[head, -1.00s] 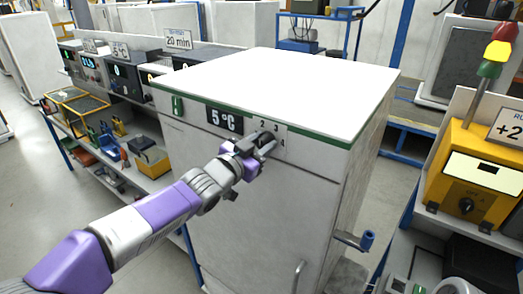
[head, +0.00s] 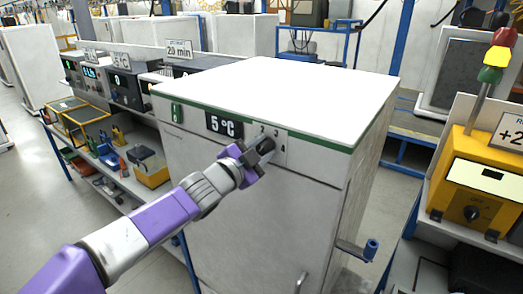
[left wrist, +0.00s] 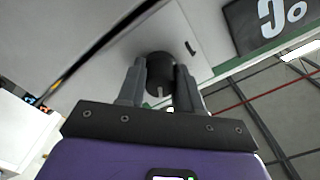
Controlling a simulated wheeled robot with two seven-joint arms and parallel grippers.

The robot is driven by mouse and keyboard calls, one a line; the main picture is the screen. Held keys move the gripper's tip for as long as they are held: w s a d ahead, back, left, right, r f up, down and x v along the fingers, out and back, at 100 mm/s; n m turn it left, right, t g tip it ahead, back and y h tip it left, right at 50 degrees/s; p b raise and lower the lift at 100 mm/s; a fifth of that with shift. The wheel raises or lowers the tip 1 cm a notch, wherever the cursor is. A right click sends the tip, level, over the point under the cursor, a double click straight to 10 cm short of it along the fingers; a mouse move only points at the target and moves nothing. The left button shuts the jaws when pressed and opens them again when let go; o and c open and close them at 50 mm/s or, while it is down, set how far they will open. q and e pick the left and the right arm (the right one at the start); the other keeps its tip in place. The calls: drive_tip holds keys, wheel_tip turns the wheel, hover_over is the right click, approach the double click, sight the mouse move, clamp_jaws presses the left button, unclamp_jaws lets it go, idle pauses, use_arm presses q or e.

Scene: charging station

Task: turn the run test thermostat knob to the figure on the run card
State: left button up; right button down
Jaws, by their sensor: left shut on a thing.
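A white cabinet (head: 250,205) with a green band along its top front edge stands in the middle of the head view. A pale dial plate (head: 281,152) with dark figures is on its upper front. My left gripper (head: 262,150) is at this plate and covers part of it. The left wrist view shows the fingers shut on a round black knob (left wrist: 160,66) standing out from the panel. My right gripper is not in view.
A yellow unit (head: 461,190) with its own black knob stands at the right, under a card (head: 507,131) starting "RU" and "+2", cut by the frame. A blue-handled crank (head: 370,249) sticks out at the cabinet's right. Shelves with instruments (head: 130,90) stand at the left.

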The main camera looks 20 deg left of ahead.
sight(260, 150)
use_arm(q)
drive_tip(key=o, duration=1)
drive_tip(key=shift+o, duration=0.2)
drive_tip(key=p+v, duration=0.1)
drive_tip(key=v, duration=0.5)
drive_tip(key=shift+s+r, duration=0.1)
drive_tip(key=shift+s, duration=0.15)
drive_tip(key=shift+s+a, duration=0.25)
drive_tip(key=shift+s, duration=0.3)
